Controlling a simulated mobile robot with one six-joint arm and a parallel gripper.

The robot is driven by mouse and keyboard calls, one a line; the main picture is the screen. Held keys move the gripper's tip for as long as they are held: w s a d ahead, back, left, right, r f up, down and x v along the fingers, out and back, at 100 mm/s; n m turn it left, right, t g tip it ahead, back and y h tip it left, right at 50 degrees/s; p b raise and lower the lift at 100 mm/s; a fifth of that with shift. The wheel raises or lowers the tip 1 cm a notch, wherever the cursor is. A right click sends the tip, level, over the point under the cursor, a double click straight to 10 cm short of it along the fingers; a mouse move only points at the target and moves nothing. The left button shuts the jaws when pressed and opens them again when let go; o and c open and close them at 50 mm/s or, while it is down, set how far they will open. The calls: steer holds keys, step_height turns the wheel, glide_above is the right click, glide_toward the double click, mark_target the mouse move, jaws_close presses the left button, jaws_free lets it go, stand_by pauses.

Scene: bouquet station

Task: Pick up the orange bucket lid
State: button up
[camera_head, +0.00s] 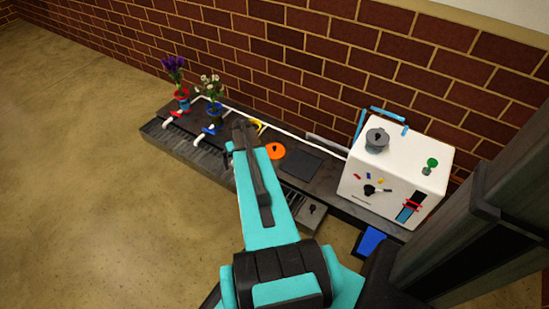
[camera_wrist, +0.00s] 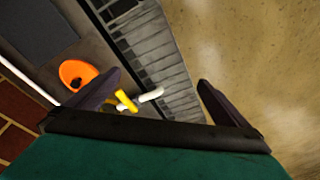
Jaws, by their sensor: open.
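The orange bucket lid (camera_head: 275,151) is a round disc with a small dark knob in its middle. It lies on the dark bench (camera_head: 327,187) between my arm and a dark square panel. In the wrist view the lid (camera_wrist: 72,70) shows at the upper left, just outside my left finger. My gripper (camera_wrist: 159,78) is open and empty above the bench's front edge, one finger over the bench and the other over the floor. The lid is apart from both fingers. In the head view my arm hides most of the gripper.
A white box (camera_head: 397,176) with a grey pot on top stands at the right. Purple flowers (camera_head: 173,69) and white flowers (camera_head: 210,87) stand in small pots at the left. A yellow piece (camera_wrist: 125,100) and a white lever (camera_wrist: 152,95) sit near my left finger. A brick wall is behind.

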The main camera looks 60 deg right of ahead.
steer(key=s+d+m+h+b, duration=0.1)
steer(key=s+d+b, duration=0.25)
steer(key=d, duration=0.95)
steer(key=m+t+h+b, duration=0.1)
steer(key=b, duration=0.2)
glide_toward(275, 147)
step_height(275, 147, up, 3)
steer(key=shift+s+a+r, duration=0.1)
steer(key=shift+s+a, duration=0.3)
steer(key=shift+s, duration=0.05)
steer(key=b+x, duration=0.2)
steer(key=x, duration=0.6)
steer(key=shift+w+d+f, duration=0.15)
steer(key=shift+d+f, duration=0.05)
steer(key=shift+f, duration=0.05)
steer(key=shift+b+x, duration=1.8)
steer(key=shift+x, duration=0.8)
steer(key=shift+w+a, duration=0.1)
